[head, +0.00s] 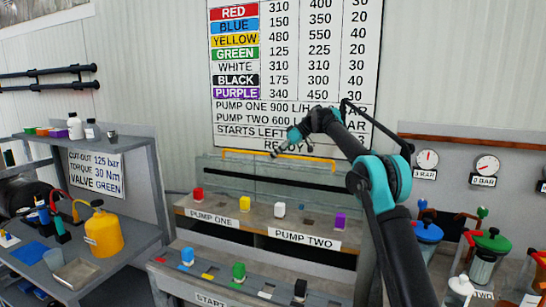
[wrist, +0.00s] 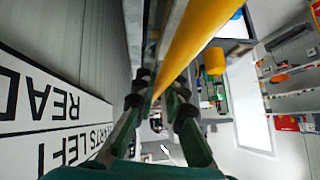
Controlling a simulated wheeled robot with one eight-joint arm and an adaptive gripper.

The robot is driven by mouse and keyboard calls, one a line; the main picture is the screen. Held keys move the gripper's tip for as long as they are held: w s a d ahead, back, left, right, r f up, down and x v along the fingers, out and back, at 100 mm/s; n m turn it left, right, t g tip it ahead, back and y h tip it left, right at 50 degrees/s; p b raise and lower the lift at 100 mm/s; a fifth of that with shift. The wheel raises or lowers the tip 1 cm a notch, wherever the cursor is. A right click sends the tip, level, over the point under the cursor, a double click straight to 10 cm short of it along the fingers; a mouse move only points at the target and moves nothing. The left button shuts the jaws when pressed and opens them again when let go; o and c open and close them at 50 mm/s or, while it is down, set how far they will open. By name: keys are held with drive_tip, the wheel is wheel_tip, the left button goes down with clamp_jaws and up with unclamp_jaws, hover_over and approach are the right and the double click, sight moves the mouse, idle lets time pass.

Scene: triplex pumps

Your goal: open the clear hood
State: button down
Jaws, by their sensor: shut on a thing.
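The clear hood (head: 225,168) shows as a pale see-through panel standing behind the row of coloured blocks, below the wall chart. Its yellow handle bar (head: 315,158) runs along the top edge. My gripper (head: 276,152) is at the middle of this bar, with its fingers shut on it. In the wrist view the yellow bar (wrist: 205,35) passes between the fingers of my gripper (wrist: 160,95). The hood's exact tilt is hard to tell because the panel is so clear.
The bench labelled PUMP ONE (head: 212,218) and PUMP TWO (head: 303,240) carries red, yellow, white and purple blocks. A lower front ledge (head: 225,292) holds more blocks. A yellow canister (head: 104,233) stands left; lidded vessels (head: 488,245) and gauges (head: 426,159) are right.

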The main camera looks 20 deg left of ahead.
drive_tip(key=shift+w+f, duration=0.4)
drive_tip(key=shift+w, duration=0.35)
drive_tip(key=c, duration=1.6)
unclamp_jaws()
drive_tip(key=shift+o, duration=0.2)
drive_tip(key=shift+d+r, duration=0.1)
drive_tip(key=shift+r, duration=0.05)
drive_tip(key=v, duration=1.1)
drive_tip(key=shift+d+r, duration=0.25)
drive_tip(key=shift+d, duration=0.05)
